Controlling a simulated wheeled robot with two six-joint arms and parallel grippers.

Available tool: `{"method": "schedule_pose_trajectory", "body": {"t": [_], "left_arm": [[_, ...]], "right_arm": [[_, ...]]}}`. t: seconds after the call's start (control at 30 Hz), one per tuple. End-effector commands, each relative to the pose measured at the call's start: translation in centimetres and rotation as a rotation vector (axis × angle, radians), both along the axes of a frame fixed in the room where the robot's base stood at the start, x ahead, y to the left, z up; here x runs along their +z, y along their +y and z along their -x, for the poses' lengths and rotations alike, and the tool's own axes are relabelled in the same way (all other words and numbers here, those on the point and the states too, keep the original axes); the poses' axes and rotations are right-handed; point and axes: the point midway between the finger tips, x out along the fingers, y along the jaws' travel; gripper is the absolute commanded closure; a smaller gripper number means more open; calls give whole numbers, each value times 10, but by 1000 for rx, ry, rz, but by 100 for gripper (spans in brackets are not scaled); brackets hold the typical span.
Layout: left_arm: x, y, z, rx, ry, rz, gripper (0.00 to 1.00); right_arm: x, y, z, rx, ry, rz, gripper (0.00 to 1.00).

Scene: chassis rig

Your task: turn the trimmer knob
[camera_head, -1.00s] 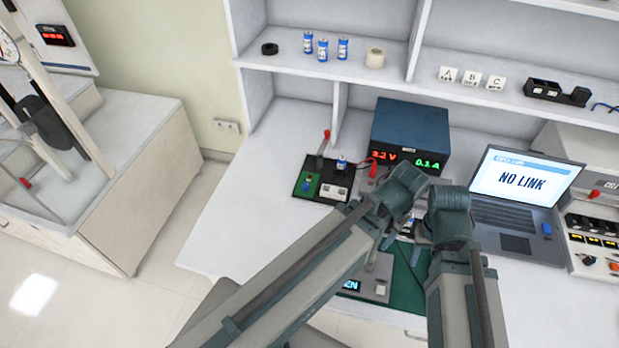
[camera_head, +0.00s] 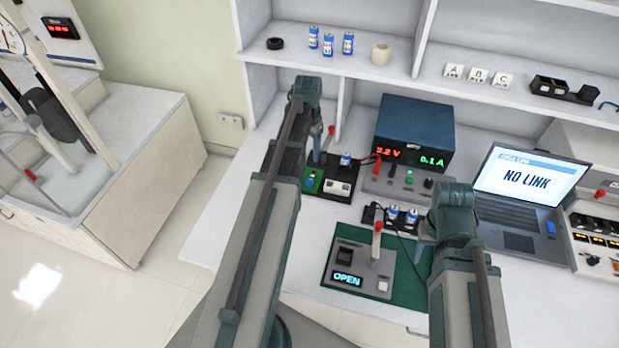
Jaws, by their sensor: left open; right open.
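I cannot tell for sure which part is the trimmer knob. A small blue knob-like part (camera_head: 310,182) stands on the green panel of a black board (camera_head: 340,190) at the back left of the bench. My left gripper (camera_head: 316,150) is open and hangs near the back of this board, close to a red-tipped lever (camera_head: 331,131). Its fingers are mostly hidden by my wrist.
A power supply (camera_head: 413,130) with lit digits stands behind a grey control panel (camera_head: 400,182). A device with an OPEN display (camera_head: 347,279) and an upright red-handled lever (camera_head: 377,228) sits on the mat. A laptop (camera_head: 525,185) reads NO LINK. A shelf (camera_head: 350,68) overhangs the back.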

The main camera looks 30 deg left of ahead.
Motion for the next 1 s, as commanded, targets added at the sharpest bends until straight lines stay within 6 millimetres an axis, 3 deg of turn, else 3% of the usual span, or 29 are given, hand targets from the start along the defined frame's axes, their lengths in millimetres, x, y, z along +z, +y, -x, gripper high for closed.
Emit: {"method": "schedule_pose_trajectory", "body": {"t": [0.37, 1.0], "left_arm": [[-28, -1, 0, 0, 0, 0, 38], [-118, -2, 0, 0, 0, 0, 38]], "right_arm": [[-28, 0, 0, 0, 0, 0, 50], [-118, 0, 0, 0, 0, 0, 50]]}}
